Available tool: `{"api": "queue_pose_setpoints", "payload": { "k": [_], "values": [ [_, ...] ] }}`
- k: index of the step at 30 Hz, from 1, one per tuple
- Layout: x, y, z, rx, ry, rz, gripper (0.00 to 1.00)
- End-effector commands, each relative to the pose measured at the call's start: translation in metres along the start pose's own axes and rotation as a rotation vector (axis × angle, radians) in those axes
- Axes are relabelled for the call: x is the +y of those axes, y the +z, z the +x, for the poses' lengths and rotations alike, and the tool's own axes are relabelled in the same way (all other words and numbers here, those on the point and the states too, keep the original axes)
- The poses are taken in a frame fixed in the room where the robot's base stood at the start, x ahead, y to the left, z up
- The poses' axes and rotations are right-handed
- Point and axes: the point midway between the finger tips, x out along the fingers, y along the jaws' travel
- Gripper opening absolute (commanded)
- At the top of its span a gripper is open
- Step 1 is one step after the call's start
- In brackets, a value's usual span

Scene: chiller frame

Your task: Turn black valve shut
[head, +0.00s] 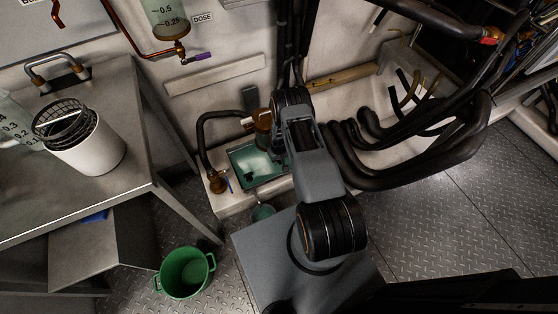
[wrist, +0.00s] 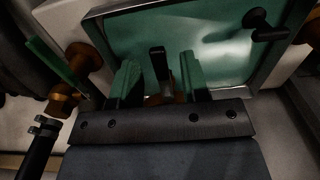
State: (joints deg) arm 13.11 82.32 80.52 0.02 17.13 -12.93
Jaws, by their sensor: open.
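In the wrist view, a black lever handle (wrist: 158,64) stands up between the two green fingers of my gripper (wrist: 159,80). Part of a brass body (wrist: 154,99) shows below it, mostly hidden by the gripper's dark palm. My gripper is open. There are visible gaps between the lever and each finger, and I see no contact. In the head view, my arm hides the gripper's fingertips and the valve lever, so I cannot point to either there.
A green-lined tray (head: 239,155) lies beside my arm; a black knob (wrist: 266,26) shows over it in the wrist view. Brass fittings (wrist: 80,75) are close at left. Thick black hoses (head: 425,175) crowd the right. A green bucket (head: 186,271) stands on the floor.

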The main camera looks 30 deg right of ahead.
Motion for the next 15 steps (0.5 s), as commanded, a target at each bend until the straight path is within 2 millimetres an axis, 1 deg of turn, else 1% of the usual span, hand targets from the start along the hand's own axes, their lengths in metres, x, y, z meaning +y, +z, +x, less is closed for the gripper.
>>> {"api": "queue_pose_setpoints", "payload": {
  "k": [3, 11, 15],
  "values": [
    [0.0000, 0.0003, 0.0035, 0.000, 0.000, 0.000, 0.41],
    [0.0001, 0.0001, 0.0035, 0.000, 0.000, 0.000, 0.41],
    [0.0001, 0.0002, 0.0034, 0.000, 0.000, 0.000, 0.28]
  ]
}}
